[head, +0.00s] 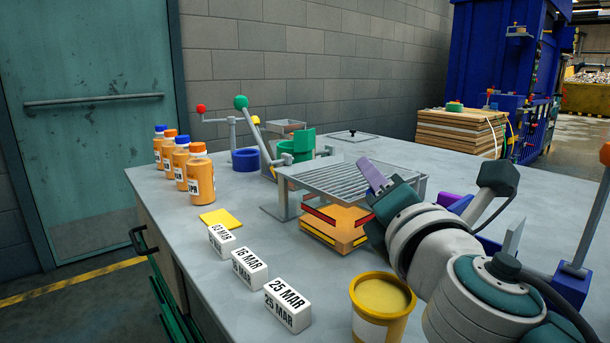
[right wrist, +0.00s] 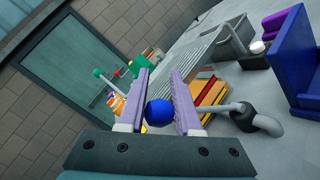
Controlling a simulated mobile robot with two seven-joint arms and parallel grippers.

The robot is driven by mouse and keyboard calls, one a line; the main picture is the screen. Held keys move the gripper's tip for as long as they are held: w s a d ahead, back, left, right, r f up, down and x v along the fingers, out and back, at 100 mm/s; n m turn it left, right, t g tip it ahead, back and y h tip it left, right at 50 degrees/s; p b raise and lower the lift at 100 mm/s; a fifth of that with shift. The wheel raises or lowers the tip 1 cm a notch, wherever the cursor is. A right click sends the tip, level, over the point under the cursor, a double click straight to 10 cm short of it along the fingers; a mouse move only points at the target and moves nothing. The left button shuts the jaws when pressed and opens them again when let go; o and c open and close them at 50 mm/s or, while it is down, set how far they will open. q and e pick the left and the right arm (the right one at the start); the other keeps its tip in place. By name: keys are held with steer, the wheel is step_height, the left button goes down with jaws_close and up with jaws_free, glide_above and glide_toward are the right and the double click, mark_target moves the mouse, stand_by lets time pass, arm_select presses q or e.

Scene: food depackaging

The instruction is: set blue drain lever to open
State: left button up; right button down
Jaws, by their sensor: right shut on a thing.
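The blue drain lever shows in the right wrist view as a round blue knob (right wrist: 160,113) on a grey rod (right wrist: 222,108). The rod runs right to a dark fitting (right wrist: 257,122). My right gripper (right wrist: 160,100) has its two purple fingers on either side of the blue knob and is shut on it. In the head view, my right gripper (head: 374,176) is beside the slatted metal rack, and the knob is hidden there. My left gripper is not in view.
A yellow tub (head: 382,305), date blocks (head: 288,305) and orange bottles (head: 200,180) stand on the grey table. Green-knobbed (head: 241,102) and red-knobbed (head: 201,108) levers stand at the back.

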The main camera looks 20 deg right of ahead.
steer(key=shift+a+r+t+y, duration=0.3)
steer(key=shift+a+r, duration=0.15)
steer(key=shift+r, duration=0.1)
steer(key=c, duration=1.1)
jaws_free()
steer(key=o, duration=0.5)
steer(key=shift+a+f, duration=0.1)
steer(key=shift+f, duration=0.15)
steer(key=shift+d+f, duration=0.25)
steer(key=shift+f, duration=0.05)
